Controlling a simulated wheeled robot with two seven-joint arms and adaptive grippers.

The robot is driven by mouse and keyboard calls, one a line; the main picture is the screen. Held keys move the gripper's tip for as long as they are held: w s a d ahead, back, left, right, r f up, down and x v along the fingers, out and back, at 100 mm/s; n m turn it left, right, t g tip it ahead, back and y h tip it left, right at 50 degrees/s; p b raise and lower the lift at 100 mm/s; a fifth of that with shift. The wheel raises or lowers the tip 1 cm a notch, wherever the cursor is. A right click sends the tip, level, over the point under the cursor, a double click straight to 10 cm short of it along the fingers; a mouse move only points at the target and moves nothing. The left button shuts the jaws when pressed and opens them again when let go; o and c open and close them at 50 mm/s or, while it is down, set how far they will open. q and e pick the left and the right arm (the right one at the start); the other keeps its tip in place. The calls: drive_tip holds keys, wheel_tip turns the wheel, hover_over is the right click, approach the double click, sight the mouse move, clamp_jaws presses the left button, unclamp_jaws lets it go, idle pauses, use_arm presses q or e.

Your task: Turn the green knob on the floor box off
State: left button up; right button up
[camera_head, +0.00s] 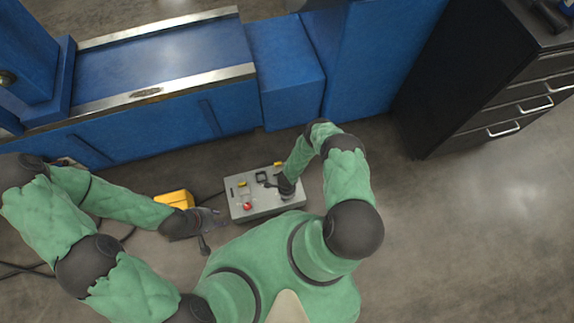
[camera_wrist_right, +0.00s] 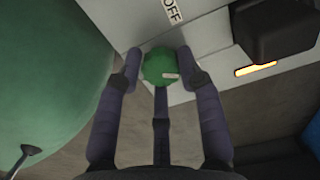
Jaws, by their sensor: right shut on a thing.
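The floor box (camera_head: 240,207) is a light grey control box on the floor in front of the blue machine, with a red button and small yellow parts on top. My right gripper (camera_head: 285,187) reaches down onto its right part; the arm hides the green knob in the head view. In the right wrist view the green knob (camera_wrist_right: 158,64) has a small pale mark and sits between the two fingertips of my right gripper (camera_wrist_right: 160,68), which is shut on it. An OFF label (camera_wrist_right: 173,10) is on the panel beyond it. My left gripper (camera_head: 208,226) is open and empty, left of the box.
A yellow object (camera_head: 175,199) lies beside my left gripper. Dark cables (camera_head: 25,269) run over the floor at left. The blue machine (camera_head: 290,75) stands behind the box, and a dark drawer cabinet (camera_head: 480,90) stands at right. The floor at lower right is clear.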

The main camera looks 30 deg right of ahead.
drive_tip(key=n, duration=0.4)
drive_tip(key=shift+a+n, duration=0.2)
drive_tip(key=shift+n, duration=0.2)
drive_tip(key=n, duration=0.3)
drive_tip(key=shift+s+n, duration=0.1)
drive_tip(key=shift+n, duration=0.2)
drive_tip(key=n, duration=0.5)
drive_tip(key=shift+s+a+n, duration=0.1)
drive_tip(key=shift+s+n, duration=0.05)
drive_tip(key=shift+n, duration=0.15)
drive_tip(key=shift+s+n, duration=0.1)
drive_tip(key=shift+n, duration=0.7)
drive_tip(key=shift+s+a, duration=0.1)
drive_tip(key=shift+s, duration=0.05)
drive_tip(key=o, duration=1.1)
drive_tip(key=shift+w+d, duration=0.25)
drive_tip(key=shift+d, duration=0.05)
